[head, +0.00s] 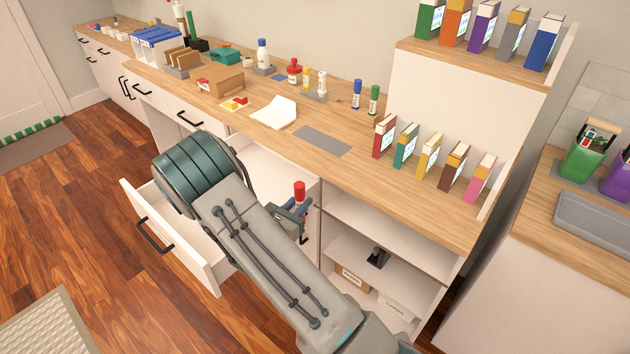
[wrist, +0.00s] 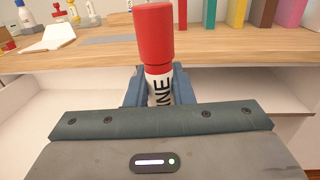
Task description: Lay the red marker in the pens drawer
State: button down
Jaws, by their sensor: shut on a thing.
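The red marker (head: 300,190) stands upright in my gripper (head: 294,213), its red cap on top. In the wrist view the marker (wrist: 153,38) has a white barrel with dark lettering, and its lower end is hidden by my gripper (wrist: 158,92). My gripper is shut on the barrel. An open white drawer (head: 205,255) with a black handle sticks out below the counter; my arm hides much of its inside. I see no label saying that it is the pens drawer. My gripper is in front of the counter edge, near the drawer's right side.
The wooden counter (head: 345,165) carries a blue marker (head: 357,94), a green marker (head: 374,100), a grey mat (head: 322,141), white paper (head: 275,113) and a row of books. Open shelves (head: 370,230) lie right of the drawer. Another drawer handle (head: 190,119) is further left.

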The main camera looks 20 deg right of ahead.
jog(key=shift+s+a+f+t, duration=0.1)
jog(key=shift+s+a+f, duration=0.2)
jog(key=shift+a, duration=0.2)
jog(key=shift+s+a+f+t, duration=0.1)
jog(key=shift+s+a+f, duration=0.1)
jog(key=shift+a+f, duration=0.2)
jog(key=shift+s+a+f+t, duration=0.1)
jog(key=shift+s+a+f, duration=0.2)
jog(key=shift+a, duration=0.25)
